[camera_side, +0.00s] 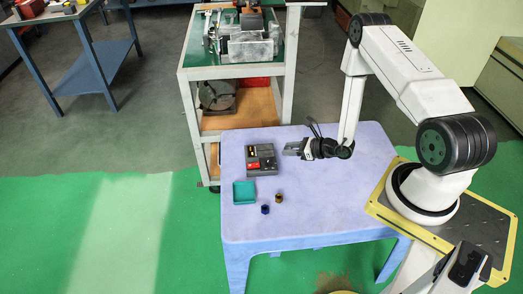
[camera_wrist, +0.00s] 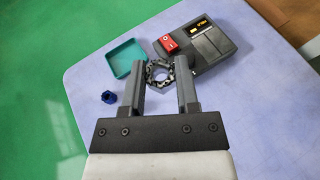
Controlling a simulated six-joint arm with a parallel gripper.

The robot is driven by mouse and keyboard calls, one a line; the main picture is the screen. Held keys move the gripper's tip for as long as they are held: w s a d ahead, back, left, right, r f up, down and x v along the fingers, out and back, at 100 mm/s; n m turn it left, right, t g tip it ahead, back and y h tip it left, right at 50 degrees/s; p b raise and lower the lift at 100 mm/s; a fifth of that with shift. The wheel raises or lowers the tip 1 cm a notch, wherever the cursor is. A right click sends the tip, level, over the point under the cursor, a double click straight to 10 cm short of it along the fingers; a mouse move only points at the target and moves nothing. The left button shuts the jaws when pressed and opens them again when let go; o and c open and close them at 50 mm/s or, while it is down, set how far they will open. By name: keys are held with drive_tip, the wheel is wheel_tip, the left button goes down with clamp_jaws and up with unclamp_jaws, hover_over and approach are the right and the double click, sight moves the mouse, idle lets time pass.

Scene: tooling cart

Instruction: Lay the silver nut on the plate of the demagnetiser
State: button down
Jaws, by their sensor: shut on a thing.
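The silver nut (camera_wrist: 160,72) is a grey, notched ring with an open middle. My gripper (camera_wrist: 160,83) is shut on it, with one finger at each side. In the side view my gripper (camera_side: 288,149) is above the table, just right of the demagnetiser (camera_side: 262,159); the nut is too small to make out there. The demagnetiser is a dark grey box with a red switch and a small lit display. In the wrist view the demagnetiser (camera_wrist: 210,45) lies beyond and right of the nut. I cannot tell its plate's exact outline.
A teal square tray (camera_side: 244,192) sits at the table's left, nearer the camera than the demagnetiser. A blue piece (camera_side: 265,209) and a brown-gold piece (camera_side: 279,198) stand right of the tray. The lilac table (camera_side: 340,205) is clear at right. A cart (camera_side: 288,75) stands behind.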

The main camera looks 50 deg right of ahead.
drive_tip(key=shift+w+d+r+m+h, duration=0.15)
drive_tip(key=shift+w+d+m+h, duration=0.1)
drive_tip(key=shift+d+m+h, duration=0.3)
drive_tip(key=shift+w+d+r+m+h, duration=0.1)
drive_tip(key=shift+w+d+m+h, duration=0.2)
drive_tip(key=shift+h, duration=0.35)
drive_tip(key=shift+s, duration=0.1)
hover_over(267, 151)
drive_tip(key=s, duration=0.2)
drive_tip(key=f, duration=0.7)
drive_tip(key=shift+w+a+f, duration=0.1)
drive_tip(key=shift+a+f, duration=0.25)
drive_tip(key=shift+w+d+f, duration=0.2)
drive_tip(key=shift+w+f, duration=0.35)
drive_tip(key=shift+f, duration=0.15)
drive_tip(key=shift+w+f, duration=0.4)
drive_tip(key=shift+f, duration=0.3)
drive_tip(key=shift+d+f, duration=0.1)
drive_tip(key=shift+f, duration=1.15)
